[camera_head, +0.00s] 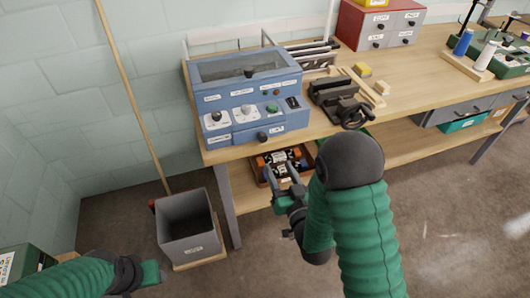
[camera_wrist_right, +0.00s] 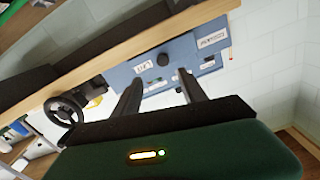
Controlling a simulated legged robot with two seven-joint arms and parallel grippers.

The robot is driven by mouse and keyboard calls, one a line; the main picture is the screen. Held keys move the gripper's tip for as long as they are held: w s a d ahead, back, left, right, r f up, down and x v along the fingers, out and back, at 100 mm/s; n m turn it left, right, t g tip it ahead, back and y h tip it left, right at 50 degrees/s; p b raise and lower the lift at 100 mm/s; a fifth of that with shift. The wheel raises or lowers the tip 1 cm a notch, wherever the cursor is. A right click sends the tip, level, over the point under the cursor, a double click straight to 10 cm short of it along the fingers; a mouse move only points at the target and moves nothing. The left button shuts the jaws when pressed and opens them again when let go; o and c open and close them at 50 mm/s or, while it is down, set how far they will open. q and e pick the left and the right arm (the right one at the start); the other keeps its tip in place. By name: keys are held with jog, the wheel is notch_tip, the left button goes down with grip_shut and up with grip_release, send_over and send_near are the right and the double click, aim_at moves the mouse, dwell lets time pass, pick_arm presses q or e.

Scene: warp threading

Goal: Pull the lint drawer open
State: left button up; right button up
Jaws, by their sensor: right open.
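The blue machine (camera_head: 246,92) stands on the workbench, with the lint drawer (camera_head: 284,131) low on its front. The drawer has a dark round knob (camera_head: 262,137) and a small white label; it looks shut. In the right wrist view the knob (camera_wrist_right: 162,60) shows just beyond my fingertips, upside down. My right gripper (camera_head: 280,170) is open and empty, in front of the bench edge and below the drawer. Its two dark fingers (camera_wrist_right: 160,84) point towards the machine front, apart from the knob. My left gripper (camera_head: 151,272) is at the lower left, away from the machine; its jaws are unclear.
The wooden bench edge (camera_head: 230,153) runs below the machine. A tray of spools (camera_head: 280,161) sits on the shelf beneath. A vise with a handwheel (camera_head: 354,115) stands right of the machine. A grey bin (camera_head: 188,225) and a leaning pole (camera_head: 133,98) are at left.

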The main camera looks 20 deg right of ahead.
send_near(264, 140)
jog(key=w, duration=0.1)
jog(key=w+p, duration=0.1)
jog(key=w, duration=0.7)
jog(key=shift+w, duration=0.1)
jog(key=shift+a, duration=0.15)
jog(key=shift+a+r, duration=0.1)
jog(key=shift+c, duration=1.1)
grip_shut()
